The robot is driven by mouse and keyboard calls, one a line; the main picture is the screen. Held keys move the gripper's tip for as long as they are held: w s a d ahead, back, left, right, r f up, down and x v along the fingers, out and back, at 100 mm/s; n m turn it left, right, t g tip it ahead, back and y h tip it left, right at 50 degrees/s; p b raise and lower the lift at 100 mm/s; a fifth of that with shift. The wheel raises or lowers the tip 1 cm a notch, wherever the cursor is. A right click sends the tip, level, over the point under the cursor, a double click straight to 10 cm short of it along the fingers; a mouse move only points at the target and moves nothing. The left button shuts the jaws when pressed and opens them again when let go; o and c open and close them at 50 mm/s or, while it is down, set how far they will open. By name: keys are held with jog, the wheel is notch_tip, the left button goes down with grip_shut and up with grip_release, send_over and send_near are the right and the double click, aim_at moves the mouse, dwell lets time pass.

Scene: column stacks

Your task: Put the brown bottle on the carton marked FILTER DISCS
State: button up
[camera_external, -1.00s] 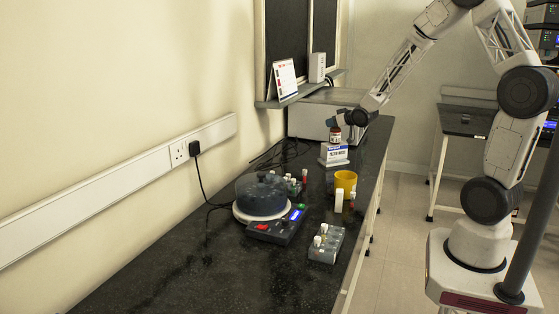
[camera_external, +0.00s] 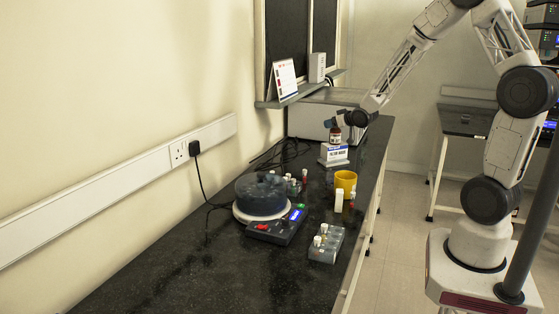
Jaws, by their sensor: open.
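The brown bottle (camera_external: 335,136), small with a pale label, stands upright on top of the carton (camera_external: 335,154), a white and blue box whose small print is hard to read. My gripper (camera_external: 333,122) is at the far part of the bench, level with the bottle's top and right by it. Its jaws are open, small and dark in the view. I cannot tell whether a finger still touches the bottle.
A yellow cup (camera_external: 345,181), a white bottle (camera_external: 339,201), a grey vial rack (camera_external: 326,244) and a round dark device (camera_external: 262,193) stand nearer on the black bench (camera_external: 180,270). A large grey box (camera_external: 308,119) is behind. The near bench is clear.

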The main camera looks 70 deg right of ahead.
jog(key=shift+r, duration=0.15)
jog(key=v, duration=1.2)
dwell(0.3)
dwell(0.6)
jog(key=s+a+r+n+g+y, duration=0.1)
jog(key=s+a+r+g, duration=0.15)
jog(key=a, duration=0.55)
jog(key=s+a+r+g+y, duration=0.1)
jog(key=s+a+r+g, duration=0.2)
jog(key=a, duration=0.6)
jog(key=s+a+r+n+g+y, duration=0.1)
jog(key=s+a+r+g, duration=0.1)
jog(key=s+a, duration=0.6)
jog(key=s+a+r+n+g+y, duration=0.2)
jog(key=s+a+r, duration=0.1)
jog(key=s+a, duration=0.5)
jog(key=shift+s, duration=0.6)
